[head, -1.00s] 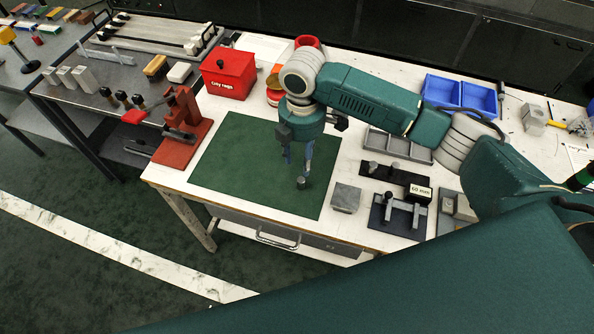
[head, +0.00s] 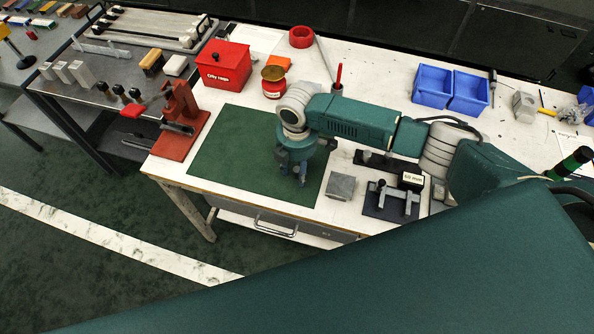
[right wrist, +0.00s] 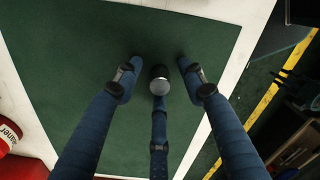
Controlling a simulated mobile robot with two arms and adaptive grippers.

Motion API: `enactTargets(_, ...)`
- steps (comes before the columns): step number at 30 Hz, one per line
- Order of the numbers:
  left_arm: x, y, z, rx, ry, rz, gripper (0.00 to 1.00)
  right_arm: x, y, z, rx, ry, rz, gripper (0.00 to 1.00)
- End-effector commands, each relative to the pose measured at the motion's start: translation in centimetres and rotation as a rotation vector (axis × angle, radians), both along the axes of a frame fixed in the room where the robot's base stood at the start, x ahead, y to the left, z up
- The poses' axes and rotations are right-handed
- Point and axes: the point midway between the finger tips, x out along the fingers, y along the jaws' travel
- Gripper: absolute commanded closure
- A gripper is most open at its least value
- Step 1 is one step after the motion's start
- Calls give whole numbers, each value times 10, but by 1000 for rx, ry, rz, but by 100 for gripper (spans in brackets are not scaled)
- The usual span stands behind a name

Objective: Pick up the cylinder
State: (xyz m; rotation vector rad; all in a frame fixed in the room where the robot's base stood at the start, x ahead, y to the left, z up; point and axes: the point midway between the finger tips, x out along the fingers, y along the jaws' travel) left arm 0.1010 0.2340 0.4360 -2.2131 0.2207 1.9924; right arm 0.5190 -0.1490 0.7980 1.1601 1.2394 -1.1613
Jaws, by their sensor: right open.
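The cylinder (right wrist: 160,80) is small and dark with a light grey round top. It stands on the green mat (head: 232,150) near the mat's front right corner. My right gripper (head: 301,173) points down over it. In the right wrist view its blue fingers are spread, with a fingertip on either side of the cylinder and a third finger below it in the picture; no finger is clearly touching it. In the head view the fingers mostly hide the cylinder. My left gripper is not in view.
A grey block (head: 341,187) and a black fixture (head: 390,203) stand close to the right of the gripper. A red press (head: 180,120) is left of the mat. A red rags box (head: 224,65) and blue bins (head: 450,88) stand behind. Most of the mat is clear.

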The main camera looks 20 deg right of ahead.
Motion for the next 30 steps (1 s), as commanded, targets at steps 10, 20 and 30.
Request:
enactTargets(10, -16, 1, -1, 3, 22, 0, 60, 0, 0, 1, 0, -1, 0, 100)
enactTargets(20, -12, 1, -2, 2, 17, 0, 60, 1, 0, 7, 1, -1, 1, 100)
enactTargets(30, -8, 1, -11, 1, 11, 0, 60, 3, 1, 69, 3, -7, 1, 100)
